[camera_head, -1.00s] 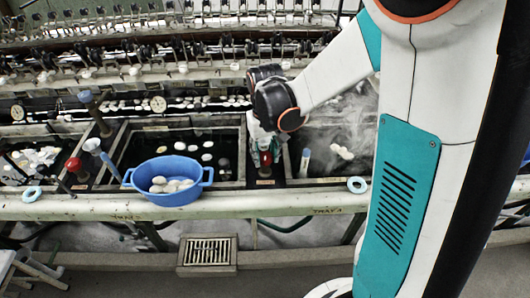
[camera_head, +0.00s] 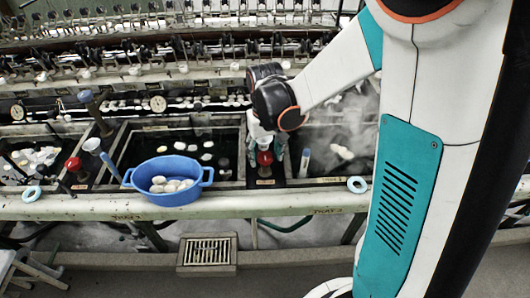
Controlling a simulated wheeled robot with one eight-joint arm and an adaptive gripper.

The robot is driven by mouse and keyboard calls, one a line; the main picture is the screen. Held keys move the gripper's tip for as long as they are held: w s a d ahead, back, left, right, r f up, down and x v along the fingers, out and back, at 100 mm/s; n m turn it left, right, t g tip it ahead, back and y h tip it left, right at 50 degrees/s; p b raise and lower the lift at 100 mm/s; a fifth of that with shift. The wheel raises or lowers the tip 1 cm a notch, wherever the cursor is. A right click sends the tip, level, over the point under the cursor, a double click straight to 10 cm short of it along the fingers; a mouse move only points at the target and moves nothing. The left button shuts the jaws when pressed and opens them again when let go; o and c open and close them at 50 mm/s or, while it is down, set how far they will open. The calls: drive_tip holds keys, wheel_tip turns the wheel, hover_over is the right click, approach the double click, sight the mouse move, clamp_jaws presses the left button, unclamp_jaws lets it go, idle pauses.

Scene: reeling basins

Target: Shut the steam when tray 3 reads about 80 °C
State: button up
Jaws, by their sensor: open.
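My gripper (camera_head: 265,147) is open and points down over a red valve knob (camera_head: 265,158) on the divider between the middle and right basins. Its fingers are close around the knob; I cannot tell whether they touch it. Steam rises over the right basin (camera_head: 318,182), where pale cocoons (camera_head: 342,151) float. A blue-and-white stick-like thing (camera_head: 305,160) stands at that basin's left side. The label on the rail (camera_head: 327,211) below is too small to read surely. No temperature reading can be made out.
A blue two-handled bowl of cocoons (camera_head: 168,193) sits on the front rail (camera_head: 230,206). Another red knob (camera_head: 74,164) is at the left. Round dials (camera_head: 158,104) stand behind the basins. Reeling machinery fills the back. A floor grate (camera_head: 207,251) lies in front.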

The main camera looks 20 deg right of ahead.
sight(265, 155)
wheel_tip(265, 155, up, 12)
idle(0.5)
